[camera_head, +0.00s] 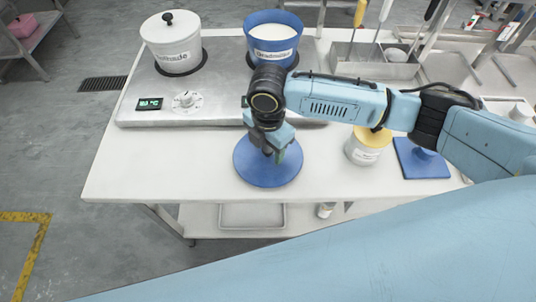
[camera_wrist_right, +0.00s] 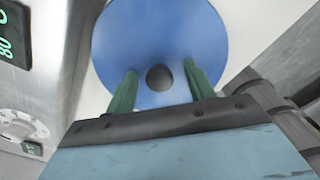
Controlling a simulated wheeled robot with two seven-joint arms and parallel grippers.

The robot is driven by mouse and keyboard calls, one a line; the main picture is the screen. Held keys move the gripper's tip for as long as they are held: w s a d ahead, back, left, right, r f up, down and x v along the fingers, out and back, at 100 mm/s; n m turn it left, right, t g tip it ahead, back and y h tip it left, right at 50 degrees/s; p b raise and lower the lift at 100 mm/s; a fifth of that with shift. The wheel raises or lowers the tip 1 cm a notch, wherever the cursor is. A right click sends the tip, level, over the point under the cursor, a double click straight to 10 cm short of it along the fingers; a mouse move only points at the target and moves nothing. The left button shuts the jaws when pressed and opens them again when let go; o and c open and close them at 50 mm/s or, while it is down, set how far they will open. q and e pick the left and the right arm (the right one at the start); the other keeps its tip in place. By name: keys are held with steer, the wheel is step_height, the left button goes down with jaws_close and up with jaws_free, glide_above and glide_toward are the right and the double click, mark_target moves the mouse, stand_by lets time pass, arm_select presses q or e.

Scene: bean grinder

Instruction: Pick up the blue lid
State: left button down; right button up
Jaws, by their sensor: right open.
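The blue lid (camera_head: 267,176) is a round disc lying on the white table, in front of the hotplate. In the right wrist view the blue lid (camera_wrist_right: 160,40) shows a dark round knob (camera_wrist_right: 159,78) at its middle. My right gripper (camera_head: 276,155) is over the lid. In the right wrist view the green fingers of my right gripper (camera_wrist_right: 160,85) are spread apart, one on each side of the knob, with gaps between. I cannot tell if the fingertips touch the lid. In the head view the gripper hides the knob. My left gripper is not in view.
The hotplate (camera_head: 145,92) behind the lid bears a white lidded pot (camera_head: 172,45) and an open blue pot (camera_head: 273,45). A yellow-topped container (camera_head: 366,150) and a blue square object (camera_head: 421,160) stand to the right. The table's left front is clear.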

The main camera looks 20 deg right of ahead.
steer(key=c, duration=1.1)
steer(key=shift+o, duration=0.2)
steer(key=shift+r, duration=0.15)
